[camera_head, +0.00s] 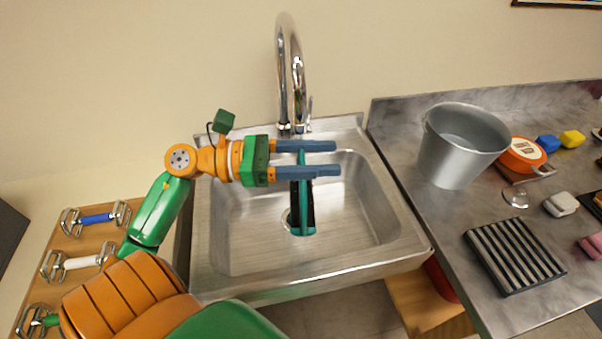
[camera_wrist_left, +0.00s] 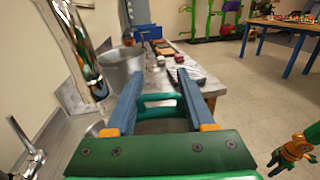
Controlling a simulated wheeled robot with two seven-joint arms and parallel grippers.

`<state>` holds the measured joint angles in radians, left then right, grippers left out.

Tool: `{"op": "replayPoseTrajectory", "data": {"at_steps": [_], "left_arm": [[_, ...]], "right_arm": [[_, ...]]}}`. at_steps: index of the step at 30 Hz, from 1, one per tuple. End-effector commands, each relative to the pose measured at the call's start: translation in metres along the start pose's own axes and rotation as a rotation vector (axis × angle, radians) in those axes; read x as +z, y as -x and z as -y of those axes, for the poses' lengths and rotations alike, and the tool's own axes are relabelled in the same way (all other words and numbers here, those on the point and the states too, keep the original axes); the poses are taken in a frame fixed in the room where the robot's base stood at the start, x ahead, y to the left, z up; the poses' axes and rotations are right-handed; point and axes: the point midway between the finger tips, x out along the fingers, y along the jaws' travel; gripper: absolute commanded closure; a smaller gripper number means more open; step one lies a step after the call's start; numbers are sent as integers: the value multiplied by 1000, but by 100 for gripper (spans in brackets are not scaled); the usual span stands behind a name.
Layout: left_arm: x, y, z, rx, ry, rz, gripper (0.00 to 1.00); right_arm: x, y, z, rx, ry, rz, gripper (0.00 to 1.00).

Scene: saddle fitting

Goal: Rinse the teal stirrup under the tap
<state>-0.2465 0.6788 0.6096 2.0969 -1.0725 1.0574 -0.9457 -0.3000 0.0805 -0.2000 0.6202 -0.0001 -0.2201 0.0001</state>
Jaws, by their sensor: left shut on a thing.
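The teal stirrup (camera_head: 303,215) hangs upright in the fingers of my left gripper (camera_head: 338,158), above the sink basin (camera_head: 350,225). The gripper is shut on it, with one finger on each side. In the left wrist view the stirrup (camera_wrist_left: 160,98) shows as a teal bar between the two blue fingers. The chrome tap (camera_head: 284,70) rises behind the sink, with its spout near the gripper; it also shows in the left wrist view (camera_wrist_left: 78,45). No water is visible.
A metal bucket (camera_head: 455,150) and a black ribbed rack (camera_head: 513,252) stand on the counter right of the sink, with small coloured items beyond.

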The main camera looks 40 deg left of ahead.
Motion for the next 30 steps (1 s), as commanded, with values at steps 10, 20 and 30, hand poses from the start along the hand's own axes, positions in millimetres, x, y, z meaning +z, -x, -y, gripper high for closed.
{"op": "replayPoseTrajectory", "data": {"at_steps": [10,20,30], "left_arm": [[1,-2,40,0,2,1,100],[0,-4,68,2,0,0,100],[0,-4,69,2,0,1,100]], "right_arm": [[0,4,0,0,0,0,56],[0,4,0,-1,0,0,56],[0,4,0,-1,0,0,56]]}}
